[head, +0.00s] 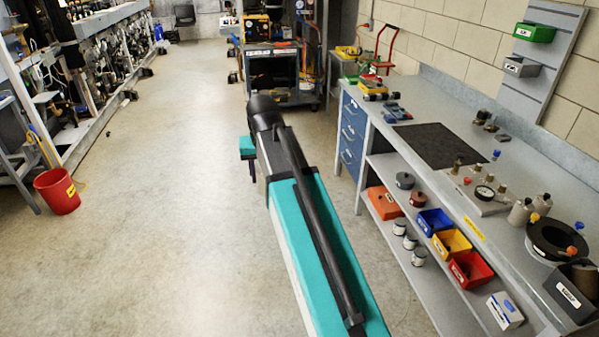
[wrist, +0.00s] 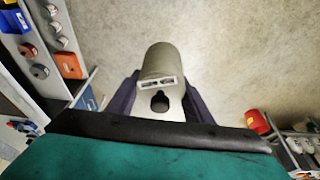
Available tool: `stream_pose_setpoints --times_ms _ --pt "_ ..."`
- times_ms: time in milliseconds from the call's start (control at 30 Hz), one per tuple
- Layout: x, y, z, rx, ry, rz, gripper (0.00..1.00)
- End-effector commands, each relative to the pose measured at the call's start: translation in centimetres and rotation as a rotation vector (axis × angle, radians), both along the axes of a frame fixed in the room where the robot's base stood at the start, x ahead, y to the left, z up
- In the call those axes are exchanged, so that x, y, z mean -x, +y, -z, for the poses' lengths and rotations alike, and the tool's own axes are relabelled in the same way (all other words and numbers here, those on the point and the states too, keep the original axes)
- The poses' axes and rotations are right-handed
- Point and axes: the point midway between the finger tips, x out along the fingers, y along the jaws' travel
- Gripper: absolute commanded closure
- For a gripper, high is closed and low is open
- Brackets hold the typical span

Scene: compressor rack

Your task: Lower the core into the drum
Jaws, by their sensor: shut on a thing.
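In the wrist view my gripper (wrist: 160,92) is shut on a grey cylinder (wrist: 158,62), which looks like the core. It has a pale label and a dark round knob on the side facing me, with a dark finger on each side. Only bare floor shows behind it. In the head view my arm hides the core and most of the gripper. A round vessel with a wide black rim and a central opening (head: 556,240), perhaps the drum, stands on the bench at the far right.
The grey workbench (head: 440,150) runs along the right, with a black mat (head: 433,146), fittings and a gauge on top. Coloured bins (head: 452,243) sit on its lower shelf. A red bucket (head: 57,191) stands left. A cart (head: 281,75) stands ahead. The middle floor is clear.

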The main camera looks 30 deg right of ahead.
Motion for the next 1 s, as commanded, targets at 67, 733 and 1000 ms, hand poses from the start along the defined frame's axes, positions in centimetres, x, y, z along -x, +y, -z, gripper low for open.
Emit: stream_pose_setpoints --times_ms 67,733,1000 --pt "-0.3 3.0 -0.5 0.001 -0.002 -0.083 0.85" --pt "-0.2 9.9 -1.4 0.001 0.000 -0.291 0.85" --pt "-0.2 10.1 -1.3 0.001 0.000 -0.293 0.85"
